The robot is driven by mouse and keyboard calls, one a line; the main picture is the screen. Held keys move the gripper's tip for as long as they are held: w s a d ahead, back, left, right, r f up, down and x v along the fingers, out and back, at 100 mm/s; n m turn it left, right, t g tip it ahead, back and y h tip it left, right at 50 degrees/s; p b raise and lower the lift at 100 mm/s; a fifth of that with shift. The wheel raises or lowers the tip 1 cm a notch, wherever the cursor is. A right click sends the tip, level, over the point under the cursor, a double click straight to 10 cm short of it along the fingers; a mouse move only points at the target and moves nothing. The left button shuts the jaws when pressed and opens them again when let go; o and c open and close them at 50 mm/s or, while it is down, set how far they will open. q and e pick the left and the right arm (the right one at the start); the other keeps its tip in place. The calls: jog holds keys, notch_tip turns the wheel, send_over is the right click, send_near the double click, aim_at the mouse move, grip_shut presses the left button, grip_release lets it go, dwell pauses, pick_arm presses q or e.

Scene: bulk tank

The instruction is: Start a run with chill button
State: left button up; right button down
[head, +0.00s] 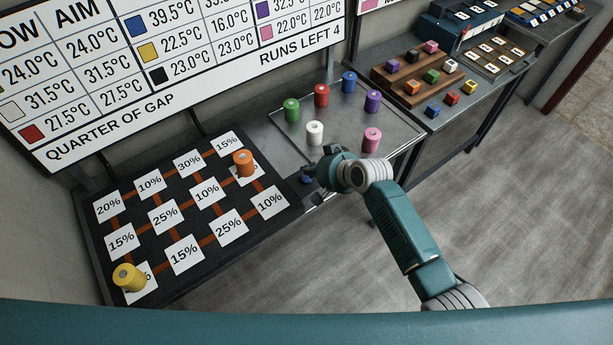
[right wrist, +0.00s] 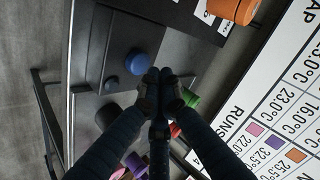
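A round blue button (right wrist: 137,62) sits on a dark grey panel in the right wrist view, just beside my fingertips. No label on it can be read, so I cannot tell from lettering that it is the chill button. In the head view a small blue spot (head: 306,180) shows at the board's right edge, partly behind my gripper. My right gripper (head: 313,171) is over this edge, between the percent board and the metal tray. In the right wrist view its fingertips (right wrist: 160,76) meet and hold nothing visible. Whether they touch the button is unclear. My left gripper is not in view.
The percent board (head: 225,186) holds an orange cylinder (head: 243,163) and a yellow cylinder (head: 129,277). The metal tray (head: 343,118) carries several coloured cylinders, with a white one (head: 314,133) near my gripper. A wall chart (head: 190,65) reads "RUNS LEFT 4".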

aim_at(309, 178)
dwell(0.4)
jog(key=shift+f, duration=0.45)
jog(key=shift+f+b, duration=0.5)
dwell(0.6)
jog(key=shift+r, duration=0.1)
jog(key=shift+r+p, duration=0.8)
jog(key=shift+p, duration=0.15)
notch_tip(309, 178, up, 3)
jog(key=p, duration=0.2)
jog(key=shift+f+p, duration=0.1)
jog(key=shift+p, duration=0.25)
jog(key=shift+r, duration=1.1)
